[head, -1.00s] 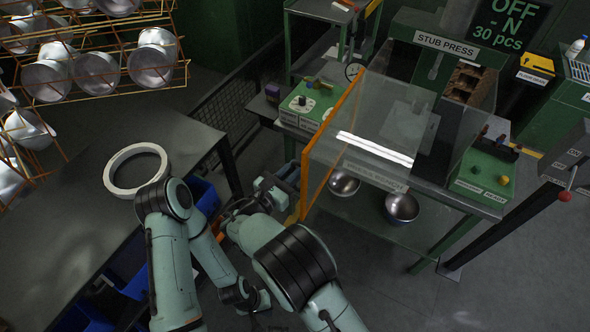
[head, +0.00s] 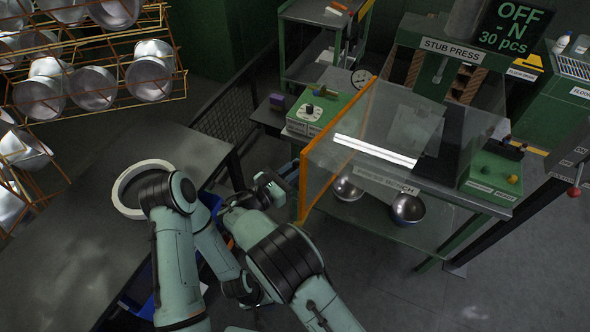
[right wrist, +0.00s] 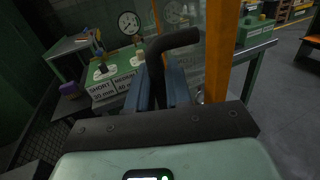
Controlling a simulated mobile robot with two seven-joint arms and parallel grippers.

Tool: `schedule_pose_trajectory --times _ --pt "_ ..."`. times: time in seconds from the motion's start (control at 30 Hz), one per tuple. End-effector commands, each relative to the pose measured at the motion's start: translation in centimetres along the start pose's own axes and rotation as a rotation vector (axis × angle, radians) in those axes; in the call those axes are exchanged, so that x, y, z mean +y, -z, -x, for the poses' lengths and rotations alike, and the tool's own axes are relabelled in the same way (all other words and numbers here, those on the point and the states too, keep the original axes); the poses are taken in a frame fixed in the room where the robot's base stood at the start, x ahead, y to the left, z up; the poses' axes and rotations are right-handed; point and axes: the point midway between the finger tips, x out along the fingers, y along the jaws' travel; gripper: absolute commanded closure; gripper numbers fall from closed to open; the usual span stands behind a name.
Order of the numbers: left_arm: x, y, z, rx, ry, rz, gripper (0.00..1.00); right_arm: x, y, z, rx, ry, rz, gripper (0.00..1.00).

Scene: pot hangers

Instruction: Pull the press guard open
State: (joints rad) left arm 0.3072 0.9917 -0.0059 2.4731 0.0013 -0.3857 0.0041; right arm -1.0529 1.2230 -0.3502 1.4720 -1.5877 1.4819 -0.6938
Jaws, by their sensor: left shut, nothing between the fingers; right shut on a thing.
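In the right wrist view a black bent handle (right wrist: 172,44) rises beside the orange frame (right wrist: 222,50). My right gripper (right wrist: 165,88) is shut on this handle; its blue-grey fingers close around the lower part. My left gripper (head: 258,296) is low between my arms, mostly hidden, shut and empty, away from the guard.
A grey table (head: 80,240) with a white ring (head: 128,205) lies at left, below a wire rack of metal bowls (head: 90,85). Two bowls (head: 408,208) sit under the press bench. A green box (head: 318,110) is left of the guard. Open floor lies at lower right.

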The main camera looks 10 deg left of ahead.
Motion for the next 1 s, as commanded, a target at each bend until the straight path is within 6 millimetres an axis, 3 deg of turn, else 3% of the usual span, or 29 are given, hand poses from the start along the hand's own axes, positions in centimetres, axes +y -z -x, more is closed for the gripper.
schedule_pose_trajectory --times 0.5,0.53,0.57,1.0 --pt "0.04 0.04 0.04 0.000 0.000 0.000 1.00 0.00 0.06 -0.08 0.000 0.005 0.003 1.00" --pt "0.04 0.04 0.04 0.000 0.000 0.000 1.00 0.00 0.06 -0.08 0.000 0.005 0.003 0.74" --pt "0.04 0.04 0.04 0.000 0.000 0.000 1.00 0.00 0.05 -0.08 0.000 0.005 0.002 0.65" --pt "0.04 0.05 0.04 0.000 0.000 0.000 1.00 0.00 0.02 -0.04 0.000 0.005 0.001 0.65"
